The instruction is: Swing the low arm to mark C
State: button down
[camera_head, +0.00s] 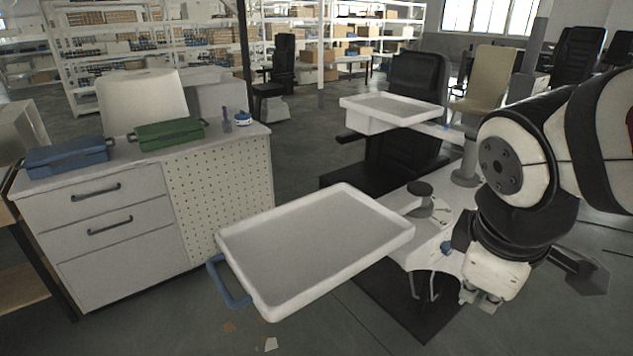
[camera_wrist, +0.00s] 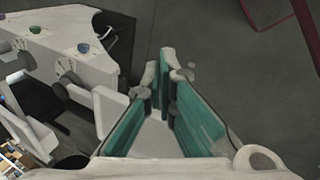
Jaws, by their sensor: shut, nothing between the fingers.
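A large white tray (camera_head: 315,245) with a blue handle (camera_head: 228,283) at its left end reaches out low at the front. It appears to be the low arm, joining a short grey post (camera_head: 420,192) on a white base (camera_head: 440,232). A smaller white tray (camera_head: 390,108) sits higher behind it. The base also shows in the wrist view (camera_wrist: 60,50) with small dial-like marks; no letter C is readable. My gripper (camera_head: 480,302) hangs right of the low tray, apart from its handle. In the wrist view its teal-padded fingers (camera_wrist: 168,58) are shut and empty.
A cabinet (camera_head: 100,215) at the left bears a blue case (camera_head: 66,158) and a green case (camera_head: 168,134). Black chairs (camera_head: 415,80) stand behind the trays. Open floor (camera_head: 190,315) lies in front of the cabinet and left of the handle.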

jog(key=w+a+f+n+y+p, duration=0.1)
jog(key=w+a+f+n+p, duration=0.15)
jog(key=a+n, duration=0.6)
jog(key=w+a+f+n+g+y+p, duration=0.1)
jog(key=a+f+n+y+p, duration=0.2)
jog(key=n, duration=1.1)
jog(key=w+a+f+n+p, duration=0.25)
jog(key=a+n, duration=0.45)
jog(key=n, duration=0.4)
jog(key=w+a+f+b, duration=0.1)
jog(key=w+a+f, duration=0.1)
jog(key=f, duration=0.3)
jog(key=w+a+f+b, duration=0.2)
jog(key=f, duration=0.3)
jog(key=shift+a, duration=0.25)
jog(key=shift+w, duration=0.1)
